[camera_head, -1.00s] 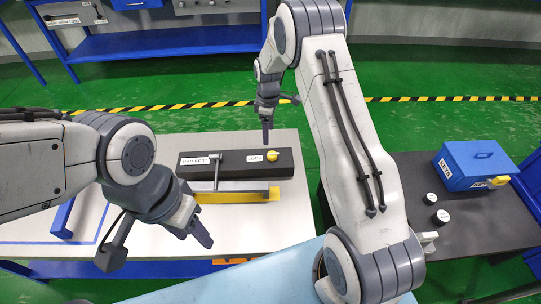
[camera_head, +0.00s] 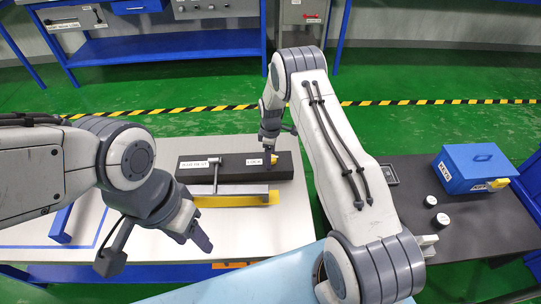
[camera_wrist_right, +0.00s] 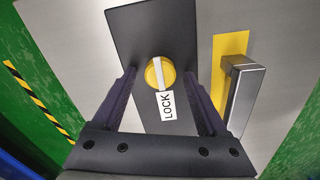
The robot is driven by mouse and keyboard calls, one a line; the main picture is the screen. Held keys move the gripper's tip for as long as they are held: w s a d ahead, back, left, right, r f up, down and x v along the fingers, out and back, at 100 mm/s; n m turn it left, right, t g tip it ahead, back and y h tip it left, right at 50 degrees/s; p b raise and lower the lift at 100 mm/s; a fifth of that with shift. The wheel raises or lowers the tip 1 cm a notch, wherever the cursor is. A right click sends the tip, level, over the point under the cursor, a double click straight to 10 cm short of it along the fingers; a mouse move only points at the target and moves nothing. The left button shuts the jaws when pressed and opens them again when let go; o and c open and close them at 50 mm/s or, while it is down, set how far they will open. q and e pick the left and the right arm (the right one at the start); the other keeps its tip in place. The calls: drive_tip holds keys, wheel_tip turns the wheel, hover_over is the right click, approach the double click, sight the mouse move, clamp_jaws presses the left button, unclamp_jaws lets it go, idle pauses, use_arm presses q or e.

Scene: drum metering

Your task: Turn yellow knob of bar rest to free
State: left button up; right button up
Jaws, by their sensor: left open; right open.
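The black bar rest (camera_head: 225,168) lies on the white table. It carries a label and a "LOCK" label (camera_wrist_right: 167,105). Its yellow knob (camera_wrist_right: 160,72) has a pale stripe across it, in line with the bar's length and the label. In the head view the knob (camera_head: 274,159) is partly hidden by my right gripper (camera_head: 271,152), which points down at it from above. In the right wrist view my right gripper (camera_wrist_right: 163,88) is open, its fingers on either side of the knob with gaps. My left gripper (camera_head: 196,241) is open and empty over the table's front.
A metal bar (camera_head: 228,189) with a handle and a yellow strip (camera_head: 235,201) lie in front of the bar rest. A blue box (camera_head: 475,166) and two small round white-topped items stand on the dark table at right. A blue handle-like piece (camera_head: 62,223) lies at left.

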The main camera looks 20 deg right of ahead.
clamp_jaws()
drive_tip(key=m+b, duration=0.1)
drive_tip(key=m, duration=0.3)
drive_tip(key=shift+m, duration=0.3)
drive_tip(key=m, duration=0.4)
drive_tip(key=shift+d+m, duration=0.15)
drive_tip(key=shift+m, duration=0.15)
drive_tip(key=m+b, duration=0.1)
drive_tip(key=m, duration=0.3)
drive_tip(key=shift+m, duration=0.3)
drive_tip(key=shift+d+m, duration=0.1)
drive_tip(key=shift+m, duration=2)
